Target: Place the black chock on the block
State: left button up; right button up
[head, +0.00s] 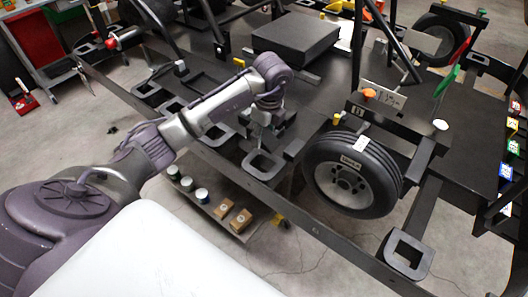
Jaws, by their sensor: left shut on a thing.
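My left gripper (264,122) points down over the black stand, left of the kart wheel. It is shut on a small dark piece, which I take to be the black chock (282,121); the fingers and the dark background hide much of its shape. A black square loop (262,161) of the stand lies just below and in front of the gripper. A large flat black block (296,37) lies on the stand behind the gripper, apart from it. I cannot tell for sure whether this is the task's block. My right gripper is not in view.
A kart wheel (349,183) with a black tyre stands to the right of my gripper. An orange knob (369,94) and a green-handled part (447,82) are behind it. Cans (187,184) and small boxes (240,221) sit on a low shelf below. Floor is clear at the front right.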

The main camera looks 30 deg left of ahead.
aim_at(262, 157)
pick_arm(q)
notch_tip(262, 157, down, 6)
jog(key=shift+f+p, duration=0.2)
jog(key=shift+p, duration=0.45)
jog(key=shift+f, duration=0.15)
jog(key=shift+f, duration=0.1)
jog(key=o, duration=1.3)
